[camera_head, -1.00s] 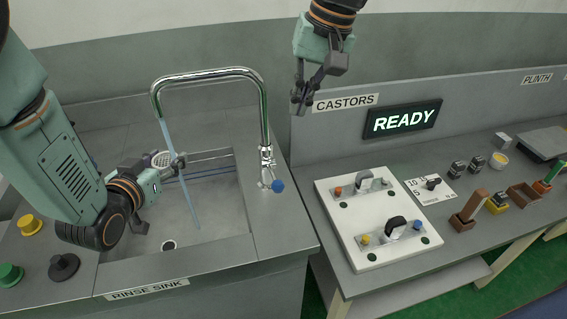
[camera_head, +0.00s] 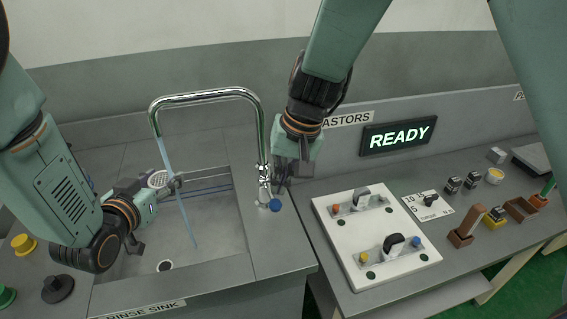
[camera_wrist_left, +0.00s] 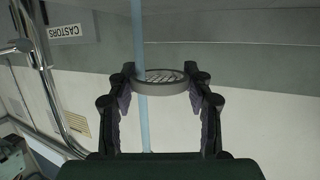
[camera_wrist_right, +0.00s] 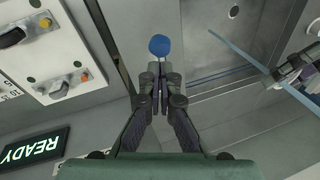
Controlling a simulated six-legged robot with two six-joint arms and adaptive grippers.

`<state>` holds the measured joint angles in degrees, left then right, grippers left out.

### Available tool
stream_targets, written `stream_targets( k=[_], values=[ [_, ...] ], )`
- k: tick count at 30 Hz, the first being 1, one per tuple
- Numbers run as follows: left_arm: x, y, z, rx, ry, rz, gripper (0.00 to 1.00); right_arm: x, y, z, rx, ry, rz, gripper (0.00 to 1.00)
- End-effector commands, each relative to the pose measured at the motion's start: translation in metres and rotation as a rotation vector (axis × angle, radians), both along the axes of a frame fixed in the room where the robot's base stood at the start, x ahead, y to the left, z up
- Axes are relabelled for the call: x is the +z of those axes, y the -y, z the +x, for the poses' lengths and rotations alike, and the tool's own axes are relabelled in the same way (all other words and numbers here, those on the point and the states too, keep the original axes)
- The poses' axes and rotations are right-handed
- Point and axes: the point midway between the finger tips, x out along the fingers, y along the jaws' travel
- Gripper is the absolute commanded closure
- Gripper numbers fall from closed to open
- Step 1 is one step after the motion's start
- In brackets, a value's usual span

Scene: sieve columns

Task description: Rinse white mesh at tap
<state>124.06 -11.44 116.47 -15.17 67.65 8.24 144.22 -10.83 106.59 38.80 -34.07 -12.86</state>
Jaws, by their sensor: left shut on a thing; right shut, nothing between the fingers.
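The white mesh (camera_wrist_left: 165,78), a round grey-rimmed sieve, is held between the fingertips of my left gripper (camera_wrist_left: 160,82) in the left wrist view. In the head view the mesh (camera_head: 158,179) is over the sink, beside the blue water stream (camera_head: 178,190). The stream passes at the mesh's rim in the left wrist view. The chrome tap (camera_head: 262,125) has a blue knob (camera_head: 275,204) low on its right. My right gripper (camera_head: 284,186) is shut and empty beside the knob. In the right wrist view its fingertips point at the knob (camera_wrist_right: 159,46); contact is unclear.
The rinse sink (camera_head: 215,225) has a drain hole (camera_head: 165,265). Yellow and green knobs stand at the left edge. A white panel (camera_head: 350,215) with switches lies to the right, below a READY sign (camera_head: 398,135). Several small parts stand further right.

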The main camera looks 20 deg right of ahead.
Motion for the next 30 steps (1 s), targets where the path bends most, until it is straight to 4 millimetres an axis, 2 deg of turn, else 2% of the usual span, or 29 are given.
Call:
stream_targets(
  k=[14,20,30],
  values=[
    [0.000,0.000,0.000,0.000,0.000,0.000,0.68,-0.005,-0.001,-0.004,-0.001,-0.001,-0.001,1.00],
    [0.000,0.000,0.000,0.000,0.000,0.000,0.68,-0.019,-0.001,-0.014,0.000,-0.004,-0.001,1.00],
    [0.000,0.000,0.000,0.000,0.000,0.000,0.68,-0.018,-0.001,-0.012,0.000,0.000,0.000,1.00]
  ],
)
